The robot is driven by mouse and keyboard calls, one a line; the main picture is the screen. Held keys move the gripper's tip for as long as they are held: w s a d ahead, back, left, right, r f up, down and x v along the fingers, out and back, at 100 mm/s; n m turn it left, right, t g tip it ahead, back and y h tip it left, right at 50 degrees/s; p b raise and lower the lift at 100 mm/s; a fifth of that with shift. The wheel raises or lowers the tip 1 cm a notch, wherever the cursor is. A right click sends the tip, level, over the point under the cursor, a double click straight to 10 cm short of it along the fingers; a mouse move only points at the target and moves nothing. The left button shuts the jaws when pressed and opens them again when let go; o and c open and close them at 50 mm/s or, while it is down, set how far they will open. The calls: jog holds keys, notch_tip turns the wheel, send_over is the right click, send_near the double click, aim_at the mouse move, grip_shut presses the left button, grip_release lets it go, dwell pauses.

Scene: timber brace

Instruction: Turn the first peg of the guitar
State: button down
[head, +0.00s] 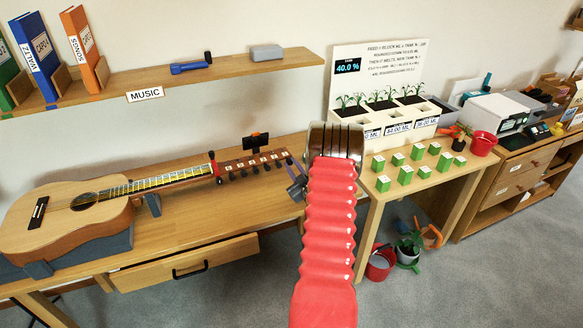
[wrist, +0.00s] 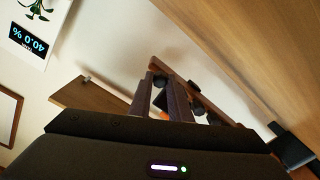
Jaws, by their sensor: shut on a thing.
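The acoustic guitar (head: 90,235) lies on the wooden bench at the left of the head view, its neck pointing right. Its headstock (head: 238,165) has several dark pegs along the near edge, and a small dark clip-on device (head: 255,140) stands by it. My gripper (head: 287,166) is at the headstock's right end, partly hidden by my red arm. In the wrist view my gripper (wrist: 160,84) has its two fingers close around a dark peg (wrist: 158,80), the end one of the row. More pegs (wrist: 194,85) show to its right. The peg's turn cannot be told.
A wall shelf (head: 150,75) with binders and small items hangs above the guitar. A drawer (head: 185,263) is in the bench front. Pots sit on the floor beneath.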

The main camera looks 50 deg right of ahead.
jog(key=m, duration=0.5)
dwell(0.4)
jog(key=c, duration=1.6)
grip_release()
jog(key=shift+c, duration=0.2)
jog(key=v, duration=1.3)
jog(key=shift+s+a, duration=0.2)
jog(key=shift+s, duration=0.15)
